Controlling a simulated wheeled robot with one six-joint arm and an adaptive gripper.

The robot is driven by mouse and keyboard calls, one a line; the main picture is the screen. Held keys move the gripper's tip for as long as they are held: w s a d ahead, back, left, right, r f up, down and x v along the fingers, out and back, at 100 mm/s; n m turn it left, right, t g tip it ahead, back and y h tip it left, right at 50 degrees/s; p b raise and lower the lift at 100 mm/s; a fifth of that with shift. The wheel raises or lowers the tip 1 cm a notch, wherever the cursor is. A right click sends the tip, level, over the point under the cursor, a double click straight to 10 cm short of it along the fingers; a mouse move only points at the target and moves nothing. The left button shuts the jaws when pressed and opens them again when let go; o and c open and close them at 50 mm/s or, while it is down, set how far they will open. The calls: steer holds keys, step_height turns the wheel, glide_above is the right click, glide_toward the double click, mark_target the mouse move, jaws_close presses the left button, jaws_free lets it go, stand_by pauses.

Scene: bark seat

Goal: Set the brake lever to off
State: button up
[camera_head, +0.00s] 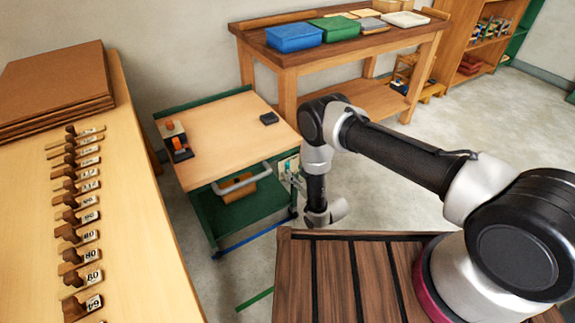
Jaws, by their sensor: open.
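A small pale panel (282,161) with a teal upright piece (288,168) is at the front right corner of the green cart (205,212). The teal piece may be the brake lever, but it is too small to tell its setting. My gripper (293,178) is open, right beside this panel and partly in front of it. I cannot tell whether it touches the teal piece. My wrist hangs down just right of the cart and hides part of that corner.
A long bench (130,190) stands left; a workbench with bins (295,37) stands behind.

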mark_target(289, 166)
steer(key=w+a+t, duration=0.1)
steer(key=w+a, duration=0.1)
steer(key=w+a+r+t+y, duration=0.1)
steer(key=w+a, duration=0.1)
steer(key=shift+w+a+r+y, duration=0.1)
steer(key=shift+w+y, duration=0.2)
steer(key=shift+w, duration=0.05)
jaws_close()
stand_by(0.4)
